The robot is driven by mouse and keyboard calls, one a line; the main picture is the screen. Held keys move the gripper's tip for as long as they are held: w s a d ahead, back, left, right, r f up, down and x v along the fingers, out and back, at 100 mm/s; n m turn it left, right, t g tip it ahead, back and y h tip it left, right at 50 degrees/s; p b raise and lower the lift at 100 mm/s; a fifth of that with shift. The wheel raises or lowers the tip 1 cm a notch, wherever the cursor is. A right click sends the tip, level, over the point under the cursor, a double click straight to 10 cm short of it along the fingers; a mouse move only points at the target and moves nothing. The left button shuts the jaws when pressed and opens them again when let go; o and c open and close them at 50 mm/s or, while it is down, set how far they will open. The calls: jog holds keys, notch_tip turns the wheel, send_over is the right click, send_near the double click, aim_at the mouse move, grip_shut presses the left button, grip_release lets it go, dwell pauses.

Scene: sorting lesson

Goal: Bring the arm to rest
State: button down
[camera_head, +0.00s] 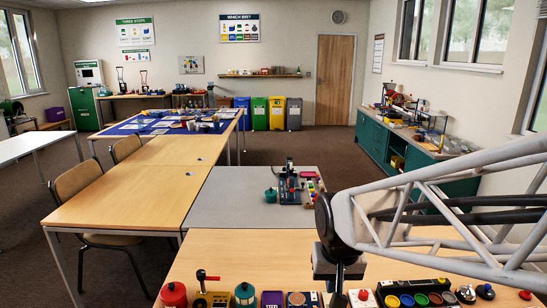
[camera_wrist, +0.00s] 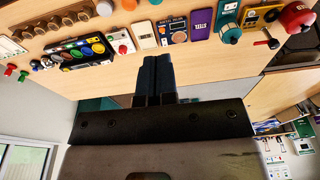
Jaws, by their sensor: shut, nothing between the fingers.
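My gripper (camera_head: 338,295) hangs down from the arm over the near wooden table (camera_head: 240,248), at the lower right of the head view. In the wrist view its two dark fingers (camera_wrist: 158,62) are together with nothing between them. Their tips point toward the row of objects at the table's edge. I cannot tell the exact gap between the fingertips and the objects or tabletop. My arm's pale lattice link reaches in from the right edge of the head view.
A red pot (camera_head: 174,295), a teal pot (camera_head: 245,294), a purple box (camera_head: 272,300) and a black tray of coloured discs (camera_head: 415,293) line the table's near edge. A grey table (camera_head: 235,200) with a small device (camera_head: 289,188) stands beyond. The wooden tabletop behind the row is clear.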

jog(key=s+d+r, duration=0.2)
jog(key=s+d, duration=0.1)
jog(key=s, duration=0.3)
jog(key=s+d+r, duration=0.2)
jog(key=s+d, duration=0.1)
jog(key=s, duration=0.4)
jog(key=shift+d+t, duration=0.15)
jog(key=shift+t, duration=0.25)
